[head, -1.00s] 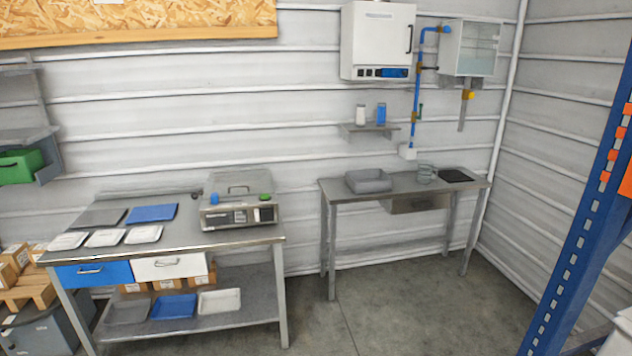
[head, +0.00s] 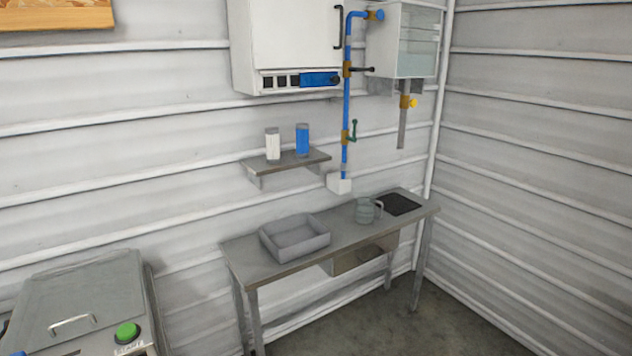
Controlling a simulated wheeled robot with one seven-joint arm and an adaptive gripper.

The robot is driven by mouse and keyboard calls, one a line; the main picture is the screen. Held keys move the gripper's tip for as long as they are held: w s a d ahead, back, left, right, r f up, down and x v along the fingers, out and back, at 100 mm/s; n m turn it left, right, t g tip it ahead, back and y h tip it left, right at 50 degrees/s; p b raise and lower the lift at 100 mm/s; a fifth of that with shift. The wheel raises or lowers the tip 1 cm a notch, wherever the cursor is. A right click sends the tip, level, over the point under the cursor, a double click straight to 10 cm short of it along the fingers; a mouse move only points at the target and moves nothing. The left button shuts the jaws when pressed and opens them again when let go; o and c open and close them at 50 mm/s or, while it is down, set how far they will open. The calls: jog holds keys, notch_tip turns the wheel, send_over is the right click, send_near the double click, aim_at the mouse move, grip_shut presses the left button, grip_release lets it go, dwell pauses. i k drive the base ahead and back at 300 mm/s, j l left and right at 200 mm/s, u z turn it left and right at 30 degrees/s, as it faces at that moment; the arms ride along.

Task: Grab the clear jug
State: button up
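The clear jug (head: 365,211) is a small, greyish see-through vessel with a handle on its right side. It stands upright on the grey metal table (head: 253,262) against the back wall, between a grey tray and a black mat. My gripper is not in view, and nothing touches the jug.
The grey tray (head: 268,246) is left of the jug, and the black mat (head: 400,204) is right of it. Blue piping (head: 346,120) and a shelf (head: 290,161) with two bottles are on the wall above. A lidded machine with a green button (head: 127,332) stands front left.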

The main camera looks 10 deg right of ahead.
aim_at(369, 209)
jog(key=i+l+z, duration=0.35)
jog(key=i, duration=0.5)
jog(key=i+j+z, duration=0.1)
jog(key=i+z, duration=0.3)
jog(key=i, duration=0.4)
jog(key=i+l+u, duration=0.35)
jog(key=i, duration=0.15)
jog(key=i+l+u, duration=0.75)
jog(key=l, duration=0.3)
